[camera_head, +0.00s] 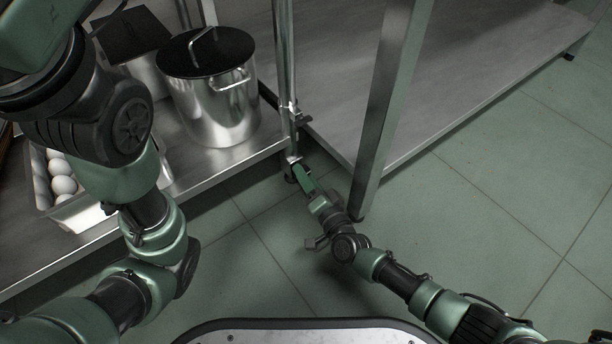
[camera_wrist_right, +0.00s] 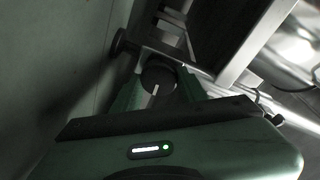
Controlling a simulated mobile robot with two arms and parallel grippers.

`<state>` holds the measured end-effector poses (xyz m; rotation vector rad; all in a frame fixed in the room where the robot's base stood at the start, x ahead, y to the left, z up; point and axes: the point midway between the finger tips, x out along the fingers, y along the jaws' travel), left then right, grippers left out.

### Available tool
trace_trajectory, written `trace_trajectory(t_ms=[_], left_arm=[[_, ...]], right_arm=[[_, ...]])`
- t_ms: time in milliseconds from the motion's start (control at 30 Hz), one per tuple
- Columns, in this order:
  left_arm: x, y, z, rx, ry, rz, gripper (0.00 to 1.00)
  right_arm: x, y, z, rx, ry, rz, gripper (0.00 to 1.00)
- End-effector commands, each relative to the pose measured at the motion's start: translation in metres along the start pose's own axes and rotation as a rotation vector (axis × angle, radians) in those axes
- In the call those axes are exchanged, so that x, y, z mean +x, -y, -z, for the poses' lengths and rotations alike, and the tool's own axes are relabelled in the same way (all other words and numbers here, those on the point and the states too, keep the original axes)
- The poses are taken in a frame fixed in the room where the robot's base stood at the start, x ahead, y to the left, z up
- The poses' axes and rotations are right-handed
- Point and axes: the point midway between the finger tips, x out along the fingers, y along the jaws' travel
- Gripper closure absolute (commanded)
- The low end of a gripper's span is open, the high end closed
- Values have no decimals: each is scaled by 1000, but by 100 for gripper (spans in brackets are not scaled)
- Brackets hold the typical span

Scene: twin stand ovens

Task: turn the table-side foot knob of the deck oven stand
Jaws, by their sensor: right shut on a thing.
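My right gripper (camera_head: 304,180) reaches low to the bottom of a thin metal leg (camera_head: 286,80), at the corner of the shelf with the pot. In the right wrist view its two green fingers (camera_wrist_right: 160,92) are on either side of a dark round foot knob (camera_wrist_right: 157,76) and shut on it. The knob has a pale line on its face, tilted slightly from upright in that picture. In the head view the gripper mostly hides the knob. My left arm fills the left side of the head view; its gripper is out of view.
A lidded steel pot (camera_head: 213,110) and a tray of eggs (camera_head: 88,212) stand on the left low shelf. A thick square leg (camera_head: 386,120) stands just right of my right gripper, before another low shelf (camera_head: 460,70). The tiled floor (camera_head: 480,220) on the right is clear.

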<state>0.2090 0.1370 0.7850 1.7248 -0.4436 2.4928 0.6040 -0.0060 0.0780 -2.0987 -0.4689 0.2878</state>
Motion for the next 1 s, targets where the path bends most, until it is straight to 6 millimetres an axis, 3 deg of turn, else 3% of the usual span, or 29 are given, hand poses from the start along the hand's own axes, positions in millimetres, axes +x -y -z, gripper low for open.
trace_trajectory(t_ms=[400, 433, 500, 833, 1000], left_arm=[[2, 0, -1, 0, 1, 0, 66], [2, 0, -1, 0, 1, 0, 66], [2, 0, -1, 1, 1, 0, 66], [4, 1, -2, 1, 1, 0, 66], [18, 4, -7, 1, 3, 1, 66]], right_arm=[[-1, -1, -1, 84, 11, -14, 98], [-1, -1, -1, 84, 11, -14, 49], [-1, -1, -1, 84, 11, -14, 36], [-3, 0, 0, 83, 10, -13, 36], [-25, 2, 2, 82, 12, -16, 36]])
